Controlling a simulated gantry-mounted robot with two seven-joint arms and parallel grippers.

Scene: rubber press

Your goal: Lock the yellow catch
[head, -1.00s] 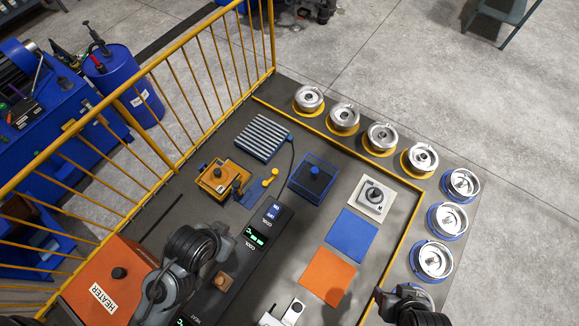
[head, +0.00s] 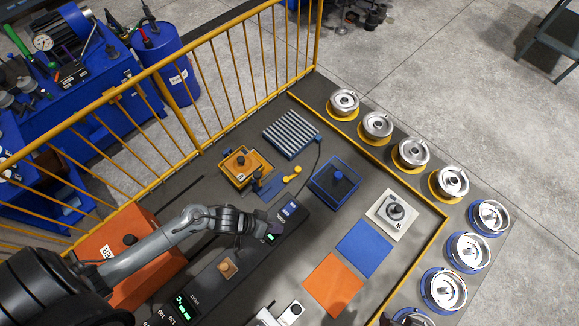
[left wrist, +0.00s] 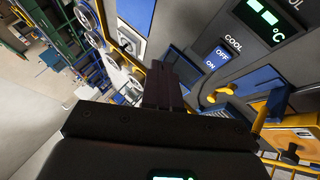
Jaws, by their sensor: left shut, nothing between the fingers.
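The yellow catch (head: 292,174) is a small yellow lever with a rounded end. It lies beside the yellow box-shaped mould (head: 243,166), to its right. In the left wrist view, a small yellow piece that looks like the catch (left wrist: 221,92) lies right of my fingers. My left gripper (head: 267,227) is shut and empty over the dark control panel, apart from the catch and on the near side of it. Its closed fingers also show in the left wrist view (left wrist: 165,85). My right gripper (head: 400,318) is mostly cut off at the bottom edge.
The control panel (head: 215,283) carries displays and switches. A yellow railing (head: 215,90) borders the far left. Metal pots line the right edge.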

